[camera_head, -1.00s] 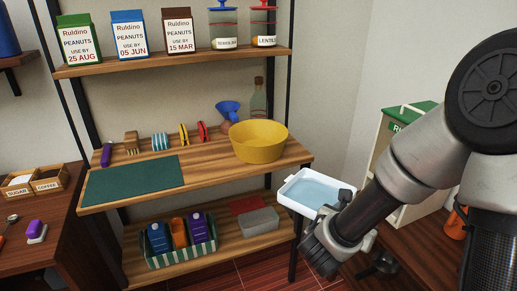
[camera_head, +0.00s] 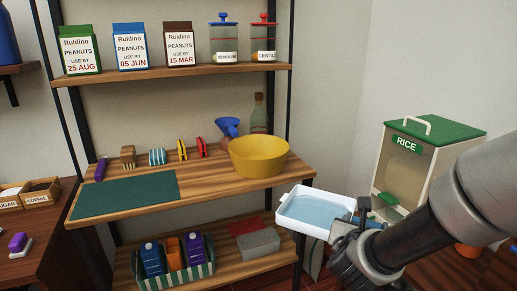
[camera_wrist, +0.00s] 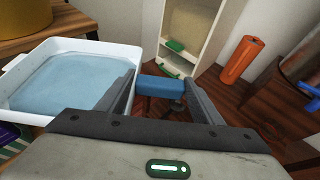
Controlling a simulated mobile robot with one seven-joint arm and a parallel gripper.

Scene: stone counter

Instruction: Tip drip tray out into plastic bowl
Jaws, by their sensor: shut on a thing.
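The drip tray (camera_head: 291,222) is a white rectangular tray with pale blue liquid (camera_head: 312,209) in it. It is held roughly level in the air, just right of the shelf's front corner. My gripper (camera_head: 362,221) is shut on the tray's blue handle, at the tray's right side. In the wrist view, the blue handle (camera_wrist: 160,86) sits between my fingers and the tray (camera_wrist: 112,50) lies to the left. The yellow plastic bowl (camera_head: 258,158) stands on the middle shelf's right end, behind and left of the tray. The bowl's inside bottom is hidden.
The shelf board (camera_head: 210,188) also holds a green mat (camera_head: 125,197), a blue funnel (camera_head: 228,127) and a bottle (camera_head: 259,113). A rice bin (camera_head: 420,160) stands right of the tray. A grey box (camera_head: 259,243) is on the lower shelf. An orange cylinder (camera_wrist: 242,59) stands to the right.

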